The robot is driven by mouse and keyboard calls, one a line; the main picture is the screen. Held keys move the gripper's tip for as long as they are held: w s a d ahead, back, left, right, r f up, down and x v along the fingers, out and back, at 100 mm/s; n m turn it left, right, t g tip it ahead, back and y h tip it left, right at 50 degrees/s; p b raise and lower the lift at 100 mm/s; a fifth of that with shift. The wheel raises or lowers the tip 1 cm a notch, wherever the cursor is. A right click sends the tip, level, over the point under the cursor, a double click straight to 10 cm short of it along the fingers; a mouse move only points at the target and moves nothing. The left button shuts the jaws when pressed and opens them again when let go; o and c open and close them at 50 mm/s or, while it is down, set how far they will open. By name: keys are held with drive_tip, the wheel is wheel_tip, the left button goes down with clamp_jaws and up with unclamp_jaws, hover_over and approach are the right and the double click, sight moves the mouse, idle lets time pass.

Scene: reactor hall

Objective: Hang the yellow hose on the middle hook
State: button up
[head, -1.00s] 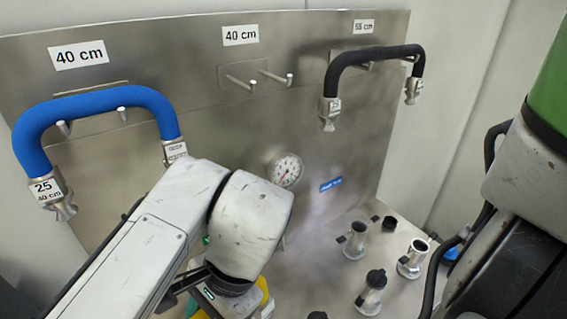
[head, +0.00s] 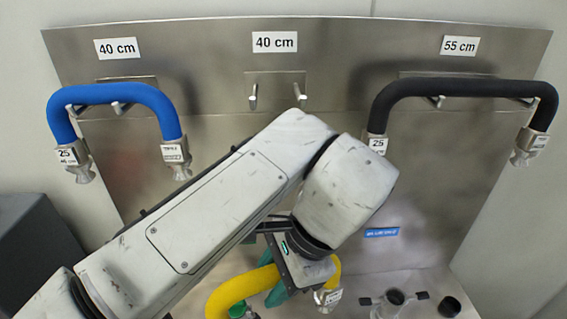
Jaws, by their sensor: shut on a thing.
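The yellow hose (head: 240,288) is low in the middle of the head view, below the hook panel. It bends down at both sides, and a metal end fitting (head: 327,298) shows on its right. My gripper (head: 279,290) is shut on the hose; its green fingers are partly covered by the hose and wrist. The middle hook (head: 253,99) is a pair of metal pegs under a "40 cm" label (head: 275,42). It is bare. My gripper and hose are below it in the picture, apart from it.
A blue hose (head: 118,93) hangs on the left hook, and a black hose (head: 460,88) hangs on the right hook under "55 cm". Metal fittings (head: 393,301) stand at the lower right. A dark box (head: 38,250) is at the far left.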

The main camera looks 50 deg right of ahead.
drive_tip(key=w+d+r+m+t+h, duration=0.1)
drive_tip(key=w+d+r+m, duration=0.15)
drive_tip(key=r, duration=1.05)
drive_tip(key=w+d+r+m+h, duration=0.1)
drive_tip(key=w+d+r, duration=0.15)
drive_tip(key=r, duration=0.95)
drive_tip(key=shift+y, duration=0.3)
drive_tip(key=shift+w+d+f, duration=0.15)
drive_tip(key=shift+w+d, duration=1.2)
drive_tip(key=shift+d, duration=0.25)
drive_tip(key=shift+w+d+f, duration=0.15)
drive_tip(key=shift+w+d, duration=1.15)
drive_tip(key=shift+d, duration=0.25)
drive_tip(key=shift+w+d+f, duration=0.15)
drive_tip(key=shift+w+d, duration=1.2)
drive_tip(key=shift+d, duration=0.25)
drive_tip(key=shift+f+b, duration=0.55)
drive_tip(key=shift+f, duration=0.85)
drive_tip(key=o, duration=1.2)
drive_tip(key=shift+a, duration=0.1)
drive_tip(key=shift+o, duration=0.2)
drive_tip(key=shift+s, duration=0.1)
